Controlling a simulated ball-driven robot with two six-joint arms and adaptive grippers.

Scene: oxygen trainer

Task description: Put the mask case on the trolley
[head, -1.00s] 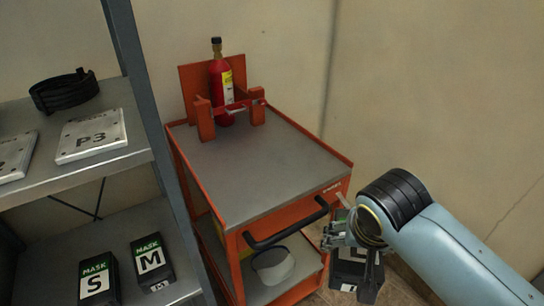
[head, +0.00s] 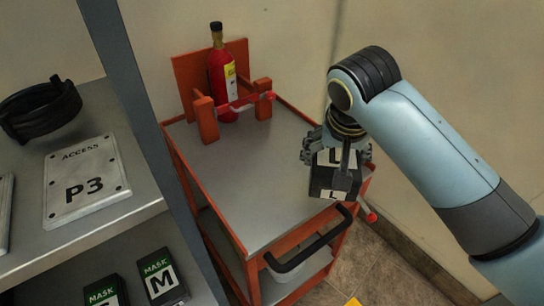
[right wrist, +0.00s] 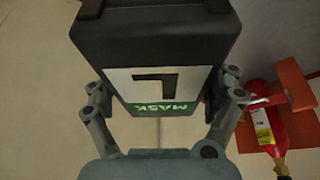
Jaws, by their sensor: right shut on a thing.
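The mask case (head: 328,188), a black box with white L labels, is held in my right gripper (head: 338,158). In the right wrist view the case (right wrist: 160,40) is between the two fingers, with its white L and green MASK label showing. In the head view it appears over the right front part of the trolley's grey top (head: 250,195). I cannot tell how high it is above that top. The trolley is orange with a black handle (head: 310,243) at its front. My left gripper is not in view.
A red bottle (head: 222,85) stands in an orange holder at the trolley's back; it also shows in the right wrist view (right wrist: 263,128). The middle of the trolley top is clear. A grey shelf (head: 90,225) on the left holds a P3 plate, a black coil and mask boxes S and M.

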